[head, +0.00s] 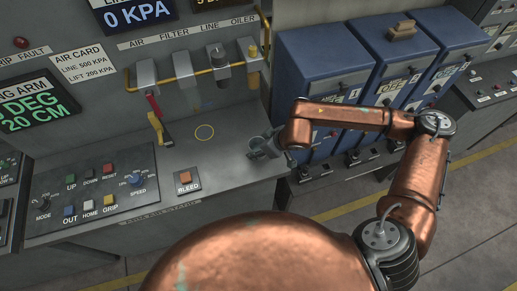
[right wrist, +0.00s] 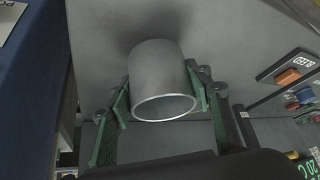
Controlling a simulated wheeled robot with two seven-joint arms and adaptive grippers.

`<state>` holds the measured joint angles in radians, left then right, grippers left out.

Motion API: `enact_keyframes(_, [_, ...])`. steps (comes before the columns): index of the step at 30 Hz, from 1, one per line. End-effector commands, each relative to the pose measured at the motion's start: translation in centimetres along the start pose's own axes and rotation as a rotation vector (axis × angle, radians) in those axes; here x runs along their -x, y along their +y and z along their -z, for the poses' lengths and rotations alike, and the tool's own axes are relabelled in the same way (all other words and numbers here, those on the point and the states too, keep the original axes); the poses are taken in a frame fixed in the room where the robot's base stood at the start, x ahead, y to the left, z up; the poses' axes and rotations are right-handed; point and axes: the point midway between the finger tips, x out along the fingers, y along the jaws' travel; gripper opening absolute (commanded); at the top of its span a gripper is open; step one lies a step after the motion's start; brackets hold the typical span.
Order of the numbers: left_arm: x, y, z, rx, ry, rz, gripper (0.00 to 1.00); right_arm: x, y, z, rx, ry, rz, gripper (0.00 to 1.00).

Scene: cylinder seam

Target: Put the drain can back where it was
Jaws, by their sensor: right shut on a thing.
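The drain can (head: 264,149) is a plain grey open cylinder at the right end of the grey bench. My right gripper (head: 268,143) is shut on it. In the right wrist view the drain can (right wrist: 160,78) sits between the green-padded fingers of the gripper (right wrist: 160,95), its open rim toward the camera. I cannot tell whether its far end touches the bench. My left gripper is not in view.
An orange BLEED button (head: 186,177) and a control panel (head: 95,192) lie left and in front. Blue cabinets (head: 318,70) stand to the right.

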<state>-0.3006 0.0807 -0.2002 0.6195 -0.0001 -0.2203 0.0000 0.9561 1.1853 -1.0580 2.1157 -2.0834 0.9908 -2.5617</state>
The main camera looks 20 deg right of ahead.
Motion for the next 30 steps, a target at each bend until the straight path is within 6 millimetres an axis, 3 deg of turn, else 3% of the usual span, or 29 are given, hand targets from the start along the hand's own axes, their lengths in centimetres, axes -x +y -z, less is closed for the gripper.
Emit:
enact_keyframes(3, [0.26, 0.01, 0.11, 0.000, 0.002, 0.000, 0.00, -0.98, 0.00, -0.56, -0.001, 0.001, 0.000, 0.17])
enact_keyframes(14, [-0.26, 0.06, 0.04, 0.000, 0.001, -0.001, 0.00, -1.39, 0.02, -0.81, -0.001, 0.001, -0.001, 0.17])
enact_keyframes(15, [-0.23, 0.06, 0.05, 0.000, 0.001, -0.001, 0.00, -1.36, 0.02, -0.81, -0.001, 0.000, -0.001, 0.48])
enact_keyframes(22, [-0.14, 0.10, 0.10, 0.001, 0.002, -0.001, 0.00, -1.26, 0.02, -0.75, -0.001, 0.001, -0.001, 0.63])
enact_keyframes(30, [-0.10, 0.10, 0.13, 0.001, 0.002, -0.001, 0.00, -1.23, 0.02, -0.73, -0.001, 0.001, -0.001, 0.64])
